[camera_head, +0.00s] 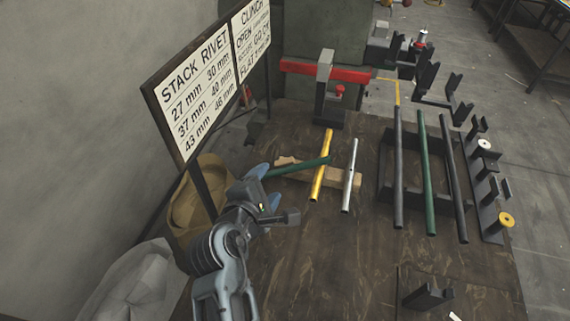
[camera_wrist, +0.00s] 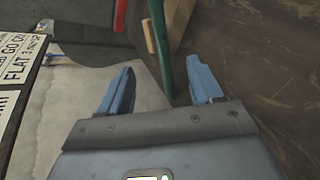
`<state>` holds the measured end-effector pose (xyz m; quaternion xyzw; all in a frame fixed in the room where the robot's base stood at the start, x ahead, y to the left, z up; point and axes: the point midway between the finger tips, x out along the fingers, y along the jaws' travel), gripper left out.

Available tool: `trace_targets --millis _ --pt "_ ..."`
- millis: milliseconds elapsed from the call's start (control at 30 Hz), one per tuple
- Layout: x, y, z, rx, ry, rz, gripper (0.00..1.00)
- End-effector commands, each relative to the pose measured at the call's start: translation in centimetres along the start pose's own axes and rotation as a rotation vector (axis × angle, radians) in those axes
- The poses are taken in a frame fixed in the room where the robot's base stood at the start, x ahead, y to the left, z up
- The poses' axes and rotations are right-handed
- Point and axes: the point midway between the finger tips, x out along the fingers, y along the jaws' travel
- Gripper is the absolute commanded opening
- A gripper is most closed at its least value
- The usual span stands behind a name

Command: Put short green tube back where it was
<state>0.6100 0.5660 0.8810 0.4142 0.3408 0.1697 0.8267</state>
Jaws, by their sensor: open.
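The short green tube (camera_head: 300,168) lies slantwise at the left of the dark table, near the wooden piece (camera_head: 347,179). Its left end is at my gripper (camera_head: 270,184), whose blue fingers are open. In the wrist view the green tube (camera_wrist: 158,40) runs from the top edge down to between my open fingers (camera_wrist: 160,72), nearer the right finger. Whether a finger touches it I cannot tell. A longer green tube (camera_head: 427,175) lies between two dark tubes on the black rack (camera_head: 387,160) at the right.
A yellow tube (camera_head: 321,165) and a silver tube (camera_head: 350,175) lie across the wooden piece, right of the short green tube. A red-armed press (camera_head: 325,85) stands behind. A sign board (camera_head: 195,95) rises at the left. The table's front middle is clear.

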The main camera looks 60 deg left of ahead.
Motion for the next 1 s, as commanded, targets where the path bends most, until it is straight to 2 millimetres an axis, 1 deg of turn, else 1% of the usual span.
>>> trace_targets --millis 33,267,433,533,667,867,1000 --pt "0.6 0.0 0.0 0.001 0.0 0.0 0.65" --pt "2.7 0.2 0.1 0.004 0.001 0.001 0.65" --pt "5.0 0.2 0.2 0.004 0.0 0.001 0.65" --pt "6.0 0.2 0.2 0.005 0.0 0.001 0.65" --pt "6.6 0.2 0.2 0.005 0.0 0.002 0.65" --pt "6.6 0.2 0.3 0.004 -0.001 0.002 0.65" --pt "6.6 0.2 0.3 0.005 0.0 0.002 0.53"
